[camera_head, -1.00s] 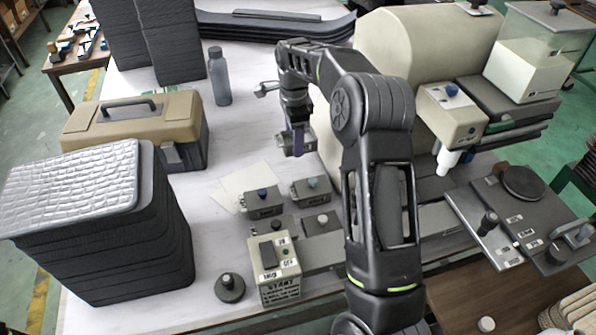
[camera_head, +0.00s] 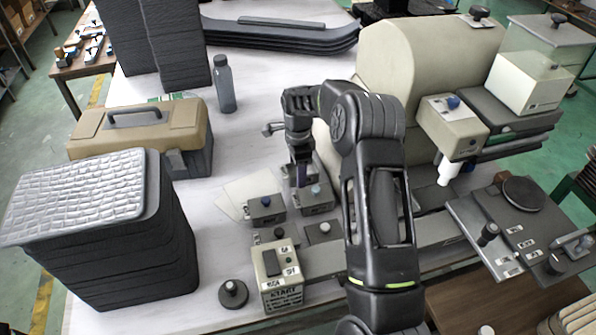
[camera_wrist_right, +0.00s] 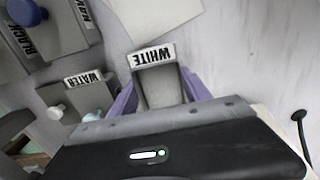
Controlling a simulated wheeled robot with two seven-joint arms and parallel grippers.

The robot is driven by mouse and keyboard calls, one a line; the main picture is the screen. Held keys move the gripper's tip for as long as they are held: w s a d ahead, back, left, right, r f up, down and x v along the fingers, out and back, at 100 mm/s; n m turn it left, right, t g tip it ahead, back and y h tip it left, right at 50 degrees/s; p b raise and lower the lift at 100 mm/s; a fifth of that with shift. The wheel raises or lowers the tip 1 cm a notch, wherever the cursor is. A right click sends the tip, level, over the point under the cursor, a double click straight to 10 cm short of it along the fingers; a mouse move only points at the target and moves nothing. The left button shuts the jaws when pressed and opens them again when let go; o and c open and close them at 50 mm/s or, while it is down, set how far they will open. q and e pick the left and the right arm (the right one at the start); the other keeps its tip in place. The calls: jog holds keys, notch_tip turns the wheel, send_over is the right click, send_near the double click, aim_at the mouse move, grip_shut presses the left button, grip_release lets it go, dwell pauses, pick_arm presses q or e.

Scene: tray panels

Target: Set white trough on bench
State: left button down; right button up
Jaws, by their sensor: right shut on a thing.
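In the right wrist view, the white trough (camera_wrist_right: 160,86) is a small grey box with a "WHITE" label, held between the purple fingers of my right gripper (camera_wrist_right: 158,98). In the head view my right gripper (camera_head: 301,176) points down at the far side of the small grey boxes on the bench (camera_head: 205,255). There the held trough is largely hidden by the gripper and a box. I cannot tell whether the trough touches the bench. My left gripper is not in view.
A START control box (camera_head: 281,278) is nearer. A toolbox (camera_head: 135,128) and dark panel stack (camera_head: 120,250) stand left.

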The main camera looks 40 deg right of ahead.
jog(key=shift+f, duration=0.35)
jog(key=shift+f, duration=0.15)
jog(key=o, duration=1.7)
